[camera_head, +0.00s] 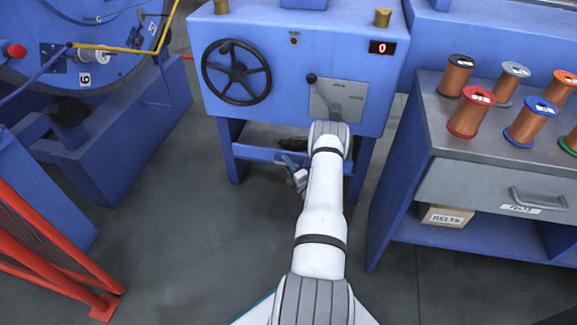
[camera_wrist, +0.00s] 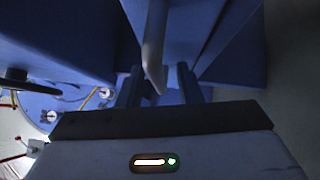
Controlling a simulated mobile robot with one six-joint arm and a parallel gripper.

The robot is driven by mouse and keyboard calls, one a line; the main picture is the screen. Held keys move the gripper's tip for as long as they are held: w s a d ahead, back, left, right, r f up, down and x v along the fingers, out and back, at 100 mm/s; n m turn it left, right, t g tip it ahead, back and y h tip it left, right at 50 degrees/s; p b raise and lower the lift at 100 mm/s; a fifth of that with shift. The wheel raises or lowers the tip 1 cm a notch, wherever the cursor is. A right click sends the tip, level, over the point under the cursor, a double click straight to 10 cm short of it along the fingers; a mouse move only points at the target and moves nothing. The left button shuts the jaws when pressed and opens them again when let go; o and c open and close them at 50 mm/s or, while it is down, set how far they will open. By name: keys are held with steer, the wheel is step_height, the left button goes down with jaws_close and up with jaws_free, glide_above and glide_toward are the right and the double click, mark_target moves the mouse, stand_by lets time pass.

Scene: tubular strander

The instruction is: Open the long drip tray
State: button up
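The long drip tray appears to be the low blue piece (camera_head: 258,153) between the legs of the blue machine in the head view. A grey surface with a dark patch shows behind its front edge. My forearm hides its right part. My gripper (camera_head: 292,170) is low in front of that edge, partly behind my arm. In the wrist view, the two dark fingers of my gripper (camera_wrist: 160,88) stand apart. A pale grey bar (camera_wrist: 154,50), which looks like a handle, runs down to a bent end between them. I see gaps beside the bar, but cannot tell its depth.
The blue machine (camera_head: 290,85) has a black handwheel (camera_head: 236,72) and a small lever (camera_head: 312,79) above the tray. A workbench (camera_head: 440,130) with spools stands right. A red barrier (camera_head: 45,250) stands front left. Grey floor (camera_head: 185,240) is open left of my arm.

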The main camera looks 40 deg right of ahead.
steer(key=shift+w, duration=0.1)
jaws_close()
stand_by(0.3)
